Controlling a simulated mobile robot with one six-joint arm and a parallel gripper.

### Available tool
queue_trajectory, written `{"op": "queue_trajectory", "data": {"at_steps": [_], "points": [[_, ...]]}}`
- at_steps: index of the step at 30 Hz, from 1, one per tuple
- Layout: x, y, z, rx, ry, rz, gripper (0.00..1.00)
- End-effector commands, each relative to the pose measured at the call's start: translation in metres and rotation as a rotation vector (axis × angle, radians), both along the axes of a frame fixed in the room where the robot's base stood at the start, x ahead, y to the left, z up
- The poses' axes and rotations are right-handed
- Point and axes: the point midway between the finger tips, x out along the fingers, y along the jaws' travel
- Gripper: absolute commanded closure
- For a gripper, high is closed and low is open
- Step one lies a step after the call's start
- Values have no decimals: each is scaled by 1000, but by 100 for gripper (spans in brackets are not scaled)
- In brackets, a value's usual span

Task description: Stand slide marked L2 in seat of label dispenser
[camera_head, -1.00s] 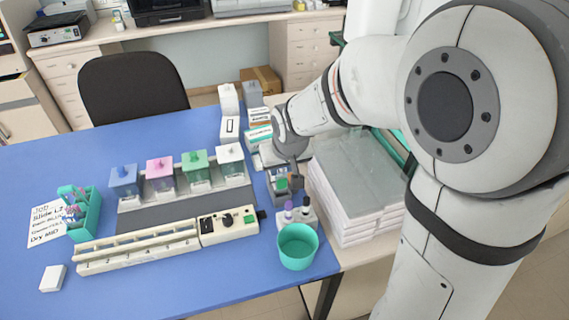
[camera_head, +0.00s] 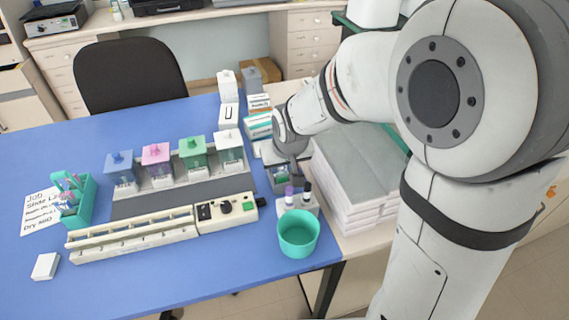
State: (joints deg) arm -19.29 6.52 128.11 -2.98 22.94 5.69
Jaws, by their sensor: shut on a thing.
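My gripper (camera_head: 294,172) points down at the right side of the blue table, at a small dark grey device (camera_head: 274,174) that looks like the label dispenser. The gripper is shut, on what appears to be the slide. The slide is too small and too covered to make out, so its mark cannot be read. The fingertips are low at the device, partly hidden by the hand. I cannot tell whether the slide touches the seat. The job note (camera_head: 38,214) at the far left reads "Slide L" with the rest partly covered.
Bottles with purple and black caps (camera_head: 289,194) stand close in front of the device, with a teal cup (camera_head: 299,233) nearer. Staining jars (camera_head: 193,153) and a long slide rack (camera_head: 135,235) stand left.

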Motion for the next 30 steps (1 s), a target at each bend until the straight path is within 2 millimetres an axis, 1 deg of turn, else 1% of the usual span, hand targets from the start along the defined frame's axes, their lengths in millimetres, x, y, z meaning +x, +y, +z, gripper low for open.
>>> {"op": "queue_trajectory", "data": {"at_steps": [10, 26, 27, 30], "points": [[0, 0, 0, 0, 0, -1, 94], [0, -1, -6, 0, 0, -2, 94], [0, -1, -5, 0, 0, -2, 69], [0, -1, -5, 0, 0, -2, 61]]}}
